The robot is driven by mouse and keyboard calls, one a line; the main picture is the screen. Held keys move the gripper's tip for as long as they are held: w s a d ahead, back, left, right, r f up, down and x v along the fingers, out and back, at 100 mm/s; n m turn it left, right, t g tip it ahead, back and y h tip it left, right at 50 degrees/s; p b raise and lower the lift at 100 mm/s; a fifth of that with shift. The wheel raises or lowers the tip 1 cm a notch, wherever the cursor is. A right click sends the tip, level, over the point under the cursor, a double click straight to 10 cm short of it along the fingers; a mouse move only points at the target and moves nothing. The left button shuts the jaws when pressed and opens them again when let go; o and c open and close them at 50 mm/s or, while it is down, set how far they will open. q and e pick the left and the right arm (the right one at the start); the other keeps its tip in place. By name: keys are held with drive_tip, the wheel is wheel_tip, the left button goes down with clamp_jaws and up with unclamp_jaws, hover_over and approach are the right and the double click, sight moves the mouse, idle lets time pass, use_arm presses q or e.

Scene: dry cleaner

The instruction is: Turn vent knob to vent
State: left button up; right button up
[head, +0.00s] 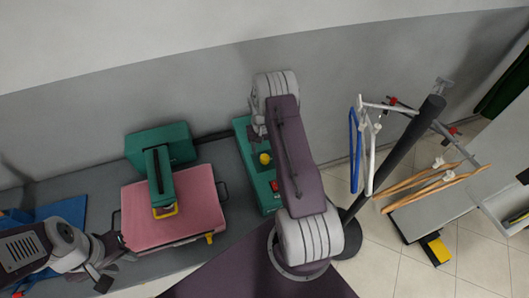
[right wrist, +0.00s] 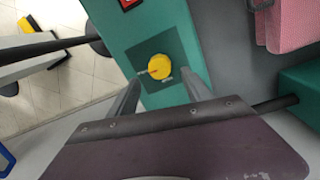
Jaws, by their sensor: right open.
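The yellow vent knob (head: 265,158) sits on a dark square plate on top of the green unit (head: 243,131). In the right wrist view the round knob (right wrist: 159,67) has a pointer line toward the left, with small pale labels too small to read beside it. My right gripper (right wrist: 160,92) is open, its two fingers apart on either side of the view below the knob, and nothing is between them. In the head view the right gripper (head: 258,124) is partly hidden by my arm, beside the knob. My left gripper (head: 112,264) is at the lower left, near the pink press board; its jaws are unclear.
A red switch (head: 274,186) is on the green unit. A pink press (head: 200,208) with a green head and yellow handle stands to its left. A dark pole (head: 405,147) and hangers (head: 356,135) are at right. A grey wall stands behind.

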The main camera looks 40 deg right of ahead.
sight(265, 156)
wheel_tip(265, 156, down, 3)
drive_tip(key=shift+s+d+r+p, duration=0.1)
drive_tip(key=shift+p, duration=0.25)
drive_tip(key=shift+s+f, duration=0.1)
drive_tip(key=shift+f, duration=0.55)
drive_tip(key=c, duration=0.7)
clamp_jaws()
